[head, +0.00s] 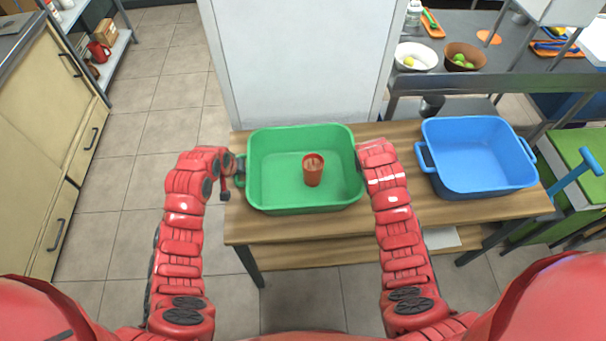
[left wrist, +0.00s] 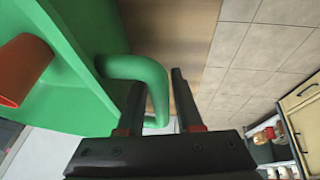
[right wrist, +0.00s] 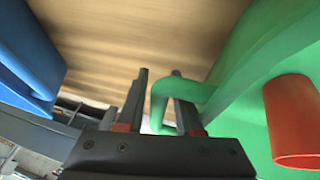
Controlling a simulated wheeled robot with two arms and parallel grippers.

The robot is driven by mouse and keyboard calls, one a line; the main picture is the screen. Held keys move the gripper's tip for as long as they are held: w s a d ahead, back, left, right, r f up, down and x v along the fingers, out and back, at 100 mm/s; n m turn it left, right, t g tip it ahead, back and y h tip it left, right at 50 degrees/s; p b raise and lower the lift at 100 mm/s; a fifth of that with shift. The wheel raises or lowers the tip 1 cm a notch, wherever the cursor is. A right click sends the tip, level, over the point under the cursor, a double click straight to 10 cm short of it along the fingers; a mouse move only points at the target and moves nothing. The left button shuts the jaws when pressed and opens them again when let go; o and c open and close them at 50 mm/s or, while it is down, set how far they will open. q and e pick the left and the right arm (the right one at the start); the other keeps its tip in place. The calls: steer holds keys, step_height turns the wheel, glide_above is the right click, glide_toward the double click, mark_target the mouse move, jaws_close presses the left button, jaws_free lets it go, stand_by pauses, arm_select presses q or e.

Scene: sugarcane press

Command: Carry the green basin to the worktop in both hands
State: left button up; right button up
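The green basin (head: 305,202) stands on a wooden table (head: 400,215) with an orange cup (head: 313,170) inside it. My left gripper (head: 238,172) is at the basin's left handle. In the left wrist view my open fingers (left wrist: 160,100) are on either side of the handle bar (left wrist: 152,75), with a gap at the outer finger. My right gripper (head: 361,156) is at the right handle, mostly hidden by my arm in the head view. In the right wrist view its open fingers (right wrist: 160,100) straddle the green handle (right wrist: 168,88), with a gap at the outer finger.
A blue basin (head: 480,155) stands on the table's right part. A white panel (head: 295,65) rises behind the green basin. A grey worktop (head: 470,27) with bowls lies at back right. A cream cabinet (head: 50,150) stands left, with clear tiled floor (head: 150,120) between.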

arm_select(q)
jaws_close()
arm_select(e)
jaws_close()
arm_select(q)
steer(key=shift+r, duration=0.1)
stand_by(1.1)
